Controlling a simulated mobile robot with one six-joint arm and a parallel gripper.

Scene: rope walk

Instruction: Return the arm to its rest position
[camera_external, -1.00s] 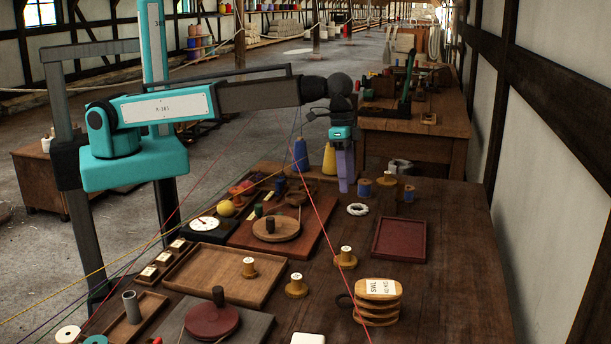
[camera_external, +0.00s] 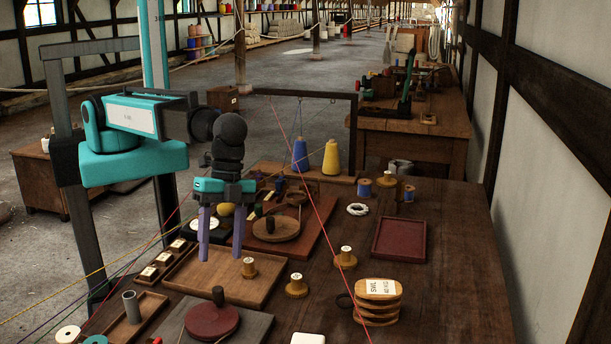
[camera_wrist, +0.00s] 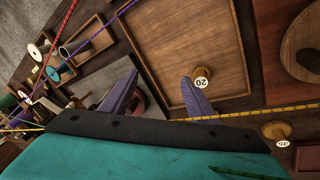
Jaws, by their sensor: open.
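My gripper (camera_external: 221,240) hangs from the folded arm with its two purple fingers pointing down. The fingers are spread apart with nothing between them. It is above the back left part of the wooden tray (camera_external: 192,284), and I cannot tell its exact height. In the wrist view the gripper (camera_wrist: 160,92) shows both fingers apart, with the tray (camera_wrist: 180,30) beneath and beyond them. A small labelled spool (camera_external: 249,267) stands in the tray, and this spool also shows in the wrist view (camera_wrist: 201,80), close to the right finger.
A round dark red disc with a knob (camera_external: 211,321) lies in front. A blue cone (camera_external: 300,155) and a yellow cone (camera_external: 331,158) stand behind. Thin coloured strings cross the left and middle of the table. The bare tabletop (camera_external: 455,250) at right is clear.

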